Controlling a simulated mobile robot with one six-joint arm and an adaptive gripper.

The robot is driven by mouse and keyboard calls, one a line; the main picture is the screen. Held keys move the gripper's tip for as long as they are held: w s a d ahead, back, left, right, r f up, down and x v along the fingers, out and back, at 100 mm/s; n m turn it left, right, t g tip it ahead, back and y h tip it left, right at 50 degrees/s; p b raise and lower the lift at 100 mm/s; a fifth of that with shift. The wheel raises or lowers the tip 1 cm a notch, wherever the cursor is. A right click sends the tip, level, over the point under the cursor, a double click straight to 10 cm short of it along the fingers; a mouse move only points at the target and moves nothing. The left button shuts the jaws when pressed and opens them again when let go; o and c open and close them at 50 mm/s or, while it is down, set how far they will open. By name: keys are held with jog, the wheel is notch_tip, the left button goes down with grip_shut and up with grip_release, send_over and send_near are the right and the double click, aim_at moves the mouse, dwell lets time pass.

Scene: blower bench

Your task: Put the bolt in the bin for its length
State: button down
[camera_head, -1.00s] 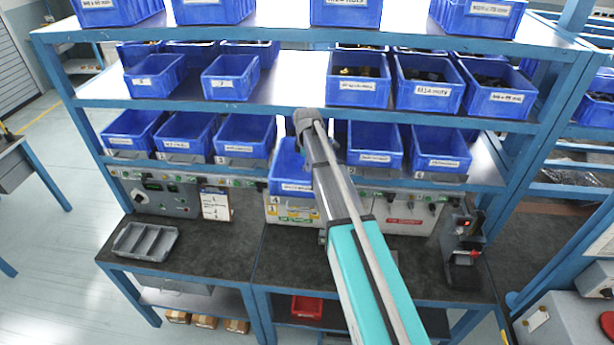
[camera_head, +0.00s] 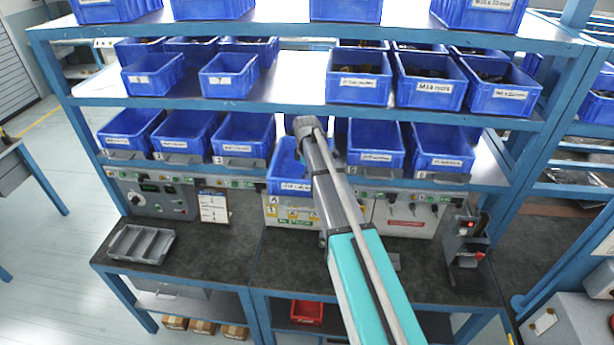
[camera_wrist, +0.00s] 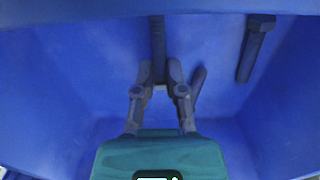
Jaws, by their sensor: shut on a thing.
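In the wrist view my gripper (camera_wrist: 160,82) is inside a blue bin and is shut on a dark bolt (camera_wrist: 157,35), whose shaft points away from the fingers. A second dark bolt (camera_wrist: 249,55) with a hex head lies in the bin to the right, apart from my fingers. A dark narrow shape (camera_wrist: 198,80) shows just right of the right finger; I cannot tell if it is a bolt or a shadow. In the head view the end of my arm is over the bin (camera_head: 290,187) marked 4, which sits forward of its row. My fingers and the bolts are hidden there.
Other labelled blue bins stand beside it, such as one at left (camera_head: 240,150) and one at right (camera_head: 375,158). A shelf edge (camera_head: 270,104) runs above. A grey divided tray (camera_head: 140,244) lies on the bench at left. A small device (camera_head: 466,250) stands at right.

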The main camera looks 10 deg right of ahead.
jog(key=shift+f, duration=0.1)
jog(key=c, duration=1.2)
grip_release()
jog(key=o, duration=0.5)
notch_tip(320, 180, up, 8)
jog(key=p, duration=0.7)
jog(key=shift+a+f+p, duration=0.1)
jog(key=shift+a+p, duration=0.05)
jog(key=shift+p, duration=0.15)
